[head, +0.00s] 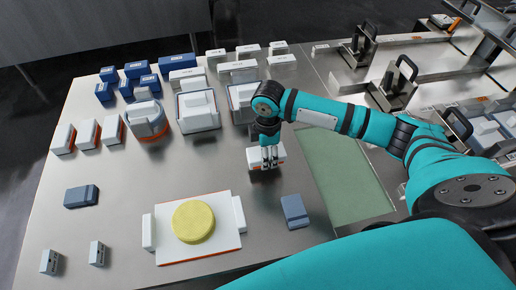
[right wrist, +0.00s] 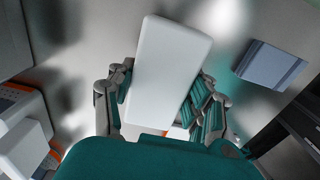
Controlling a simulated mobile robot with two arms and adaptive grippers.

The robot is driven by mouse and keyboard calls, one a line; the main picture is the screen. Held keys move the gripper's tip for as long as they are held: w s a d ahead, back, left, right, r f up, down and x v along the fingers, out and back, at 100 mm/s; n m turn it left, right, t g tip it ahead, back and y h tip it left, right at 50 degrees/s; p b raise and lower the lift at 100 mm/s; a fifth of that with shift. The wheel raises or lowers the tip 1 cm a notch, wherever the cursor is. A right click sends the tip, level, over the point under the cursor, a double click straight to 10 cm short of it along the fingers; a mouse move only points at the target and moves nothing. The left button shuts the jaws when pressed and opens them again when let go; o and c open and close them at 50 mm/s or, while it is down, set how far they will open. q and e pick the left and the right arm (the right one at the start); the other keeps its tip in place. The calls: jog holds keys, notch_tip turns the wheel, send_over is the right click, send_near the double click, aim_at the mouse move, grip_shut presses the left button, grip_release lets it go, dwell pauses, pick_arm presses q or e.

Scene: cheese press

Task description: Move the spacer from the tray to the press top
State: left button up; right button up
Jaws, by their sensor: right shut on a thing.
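My right gripper (head: 268,160) is shut on a white block, which looks like the spacer (head: 254,157). In the right wrist view the spacer (right wrist: 168,62) shows as a long white slab between the fingers of the right gripper (right wrist: 165,105). It is over bare metal table; I cannot tell whether it touches the table. To the left, a yellow cheese disc (head: 193,221) lies on a white board with an orange edge (head: 215,248), with a white block (head: 148,232) at its left and another (head: 239,214) at its right. I cannot tell which object is the tray. My left gripper is out of view.
A blue-grey block (head: 294,211) lies right of the board, a darker one (head: 81,197) at the left. White boxes (head: 198,110), a round mould (head: 146,119) and blue blocks (head: 141,69) stand behind. A green panel (head: 345,172) is at right. The table's middle is bare.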

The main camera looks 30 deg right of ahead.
aim_at(260, 150)
jog(key=w, duration=0.5)
jog(key=shift+d+f, duration=0.15)
jog(key=shift+f, duration=0.1)
notch_tip(260, 150, down, 3)
jog(key=shift+s+r, duration=0.1)
jog(key=shift+f, duration=0.3)
jog(key=o, duration=1.2)
jog(key=shift+f, duration=0.15)
jog(key=shift+o, duration=0.2)
notch_tip(260, 150, up, 12)
jog(key=shift+r, duration=0.2)
